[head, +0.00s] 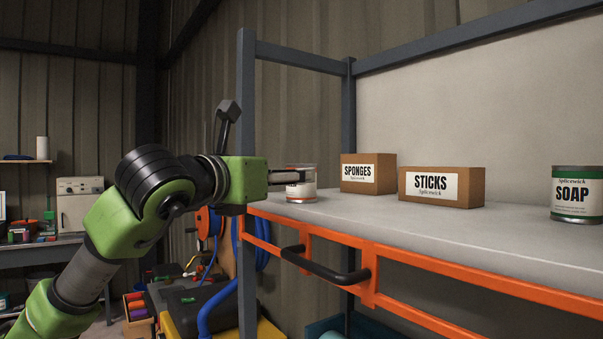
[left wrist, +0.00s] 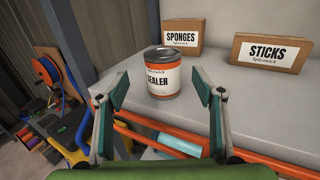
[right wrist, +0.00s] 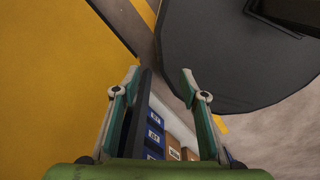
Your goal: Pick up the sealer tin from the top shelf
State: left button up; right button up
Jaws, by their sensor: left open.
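The sealer tin (left wrist: 163,76) stands upright on the grey top shelf (left wrist: 262,105), near its left end. In the head view the tin (head: 303,188) is partly hidden behind my left gripper (head: 291,178). In the left wrist view my left gripper (left wrist: 162,92) is open, with a finger on each side of the view and the tin just ahead between them. I cannot tell whether a finger touches it. My right gripper (right wrist: 160,85) is open and empty, away from the tin.
A SPONGES box (head: 368,173) and a STICKS box (head: 441,187) stand right of the tin, and a SOAP tin (head: 577,195) is at the far right. A shelf post (head: 247,120) rises close to my left gripper. An orange rail with a black handle (head: 325,266) runs along the front.

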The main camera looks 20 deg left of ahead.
pick_arm(q)
jog(key=w, duration=0.1)
jog(key=w+p, duration=0.2)
jog(key=shift+d+r, duration=0.25)
jog(key=shift+d, duration=0.15)
jog(key=w+p, duration=0.1)
jog(key=w+d+p, duration=0.1)
jog(key=w, duration=0.1)
jog(key=shift+w+f, duration=0.15)
jog(key=shift+w, duration=0.1)
jog(key=shift+f, duration=0.1)
jog(key=c, duration=1.5)
pick_arm(e)
jog(key=r, duration=0.1)
jog(key=w+r, duration=0.1)
jog(key=r, duration=0.1)
jog(key=w+r, duration=0.1)
jog(key=shift+w+a+r, duration=0.1)
jog(key=shift+r, duration=0.3)
